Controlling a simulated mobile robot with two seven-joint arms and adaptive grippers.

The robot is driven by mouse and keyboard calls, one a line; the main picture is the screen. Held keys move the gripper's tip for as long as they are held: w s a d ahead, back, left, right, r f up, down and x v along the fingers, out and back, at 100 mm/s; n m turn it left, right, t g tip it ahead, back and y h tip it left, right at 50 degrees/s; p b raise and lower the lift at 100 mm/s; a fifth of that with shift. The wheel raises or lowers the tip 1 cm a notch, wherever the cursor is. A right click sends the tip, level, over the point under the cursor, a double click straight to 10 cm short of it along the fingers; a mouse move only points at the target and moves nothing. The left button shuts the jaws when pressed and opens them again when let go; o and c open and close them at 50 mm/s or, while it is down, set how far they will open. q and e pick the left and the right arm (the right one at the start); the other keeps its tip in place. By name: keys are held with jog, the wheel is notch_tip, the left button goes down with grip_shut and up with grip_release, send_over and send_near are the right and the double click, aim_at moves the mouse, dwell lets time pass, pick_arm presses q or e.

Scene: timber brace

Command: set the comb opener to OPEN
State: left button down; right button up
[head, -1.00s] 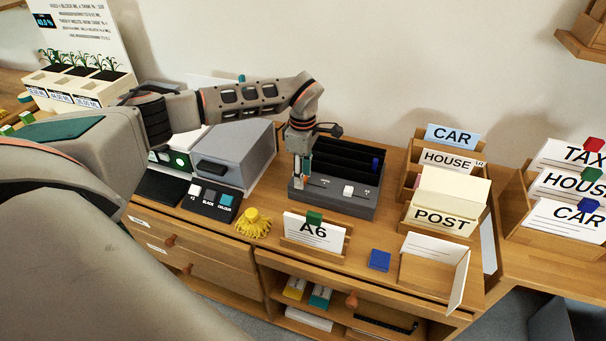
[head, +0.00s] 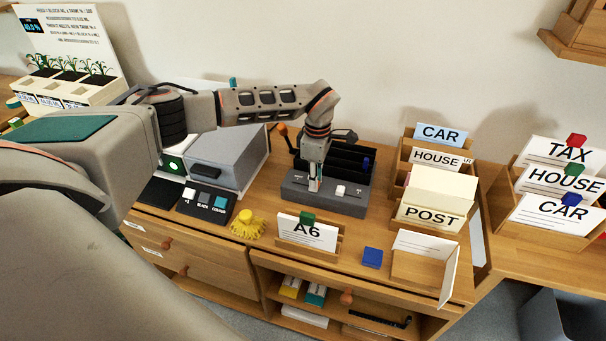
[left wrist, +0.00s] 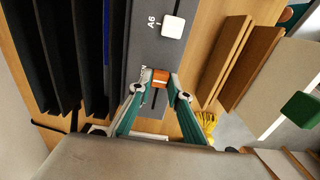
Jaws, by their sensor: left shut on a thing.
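The comb opener (head: 325,199) is a dark grey unit on the desk, with a sloped front panel and black slots behind. My left gripper (head: 315,186) points down onto the left part of this panel. In the left wrist view its teal fingers (left wrist: 155,84) are shut on a small orange knob (left wrist: 159,77), which sits at a dark slot in the panel. The lettering beside the slot is partly hidden by a finger. A white square knob (left wrist: 172,27) marked A6 is farther along the panel; it also shows in the head view (head: 340,190). My right gripper is out of view.
Left of the opener stand a grey box machine (head: 228,157) and a button panel (head: 206,202). A yellow tasselled thing (head: 247,226), the A6 card holder (head: 308,231) and a blue block (head: 372,257) are in front. Card racks (head: 432,215) stand close on the right.

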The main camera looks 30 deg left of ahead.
pick_arm(q)
jog(key=shift+d, duration=0.25)
jog(key=c, duration=1.9)
grip_release()
jog(key=shift+r, duration=0.15)
notch_tip(320, 180, up, 12)
jog(key=shift+f, duration=0.15)
